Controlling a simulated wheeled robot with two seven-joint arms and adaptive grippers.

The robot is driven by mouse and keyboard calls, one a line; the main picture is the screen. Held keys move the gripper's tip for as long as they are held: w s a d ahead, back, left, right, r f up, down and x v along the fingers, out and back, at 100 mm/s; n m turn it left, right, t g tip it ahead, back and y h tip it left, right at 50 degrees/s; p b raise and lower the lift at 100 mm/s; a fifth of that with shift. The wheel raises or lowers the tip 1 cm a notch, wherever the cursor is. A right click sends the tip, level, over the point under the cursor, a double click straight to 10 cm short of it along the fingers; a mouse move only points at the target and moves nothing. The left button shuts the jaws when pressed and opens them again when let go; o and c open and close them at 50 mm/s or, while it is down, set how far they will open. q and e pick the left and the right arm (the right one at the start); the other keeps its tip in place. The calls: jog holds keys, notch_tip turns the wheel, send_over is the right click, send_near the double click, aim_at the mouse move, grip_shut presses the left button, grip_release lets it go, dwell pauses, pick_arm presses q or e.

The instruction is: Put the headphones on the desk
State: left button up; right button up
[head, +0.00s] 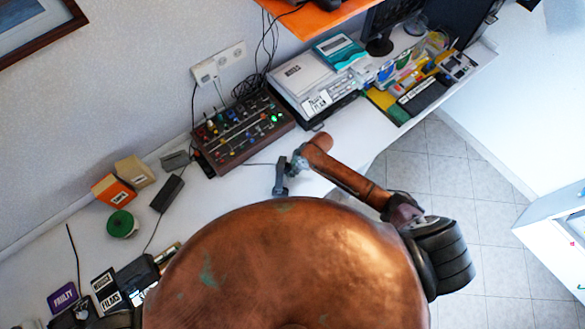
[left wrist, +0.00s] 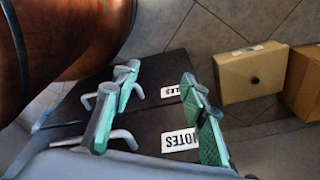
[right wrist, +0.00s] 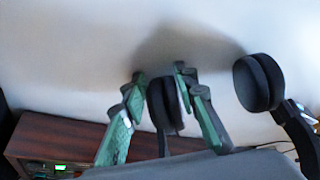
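The headphones are black with round padded ear cups. In the right wrist view one ear cup (right wrist: 163,106) sits between the fingers of my right gripper (right wrist: 160,85), which are drawn in close on it. The other cup (right wrist: 258,82) and part of the band stick out to the right. In the head view my right gripper (head: 297,161) is over the white desk (head: 340,140), with a dark grey part of the headphones (head: 281,178) beside it. Whether they touch the desk is unclear. My left gripper (left wrist: 157,85) is open and empty; the head view does not show it.
A wooden-sided control box (head: 243,131) and a case (head: 312,80) stand behind on the desk. Small boxes (head: 115,190) and green tape (head: 122,224) lie left. Black binders (left wrist: 150,115) and cardboard boxes (left wrist: 250,75) are near my left gripper. Bare desk shows around my right gripper.

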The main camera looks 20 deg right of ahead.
jog(key=o, duration=0.3)
jog(key=shift+o, duration=0.2)
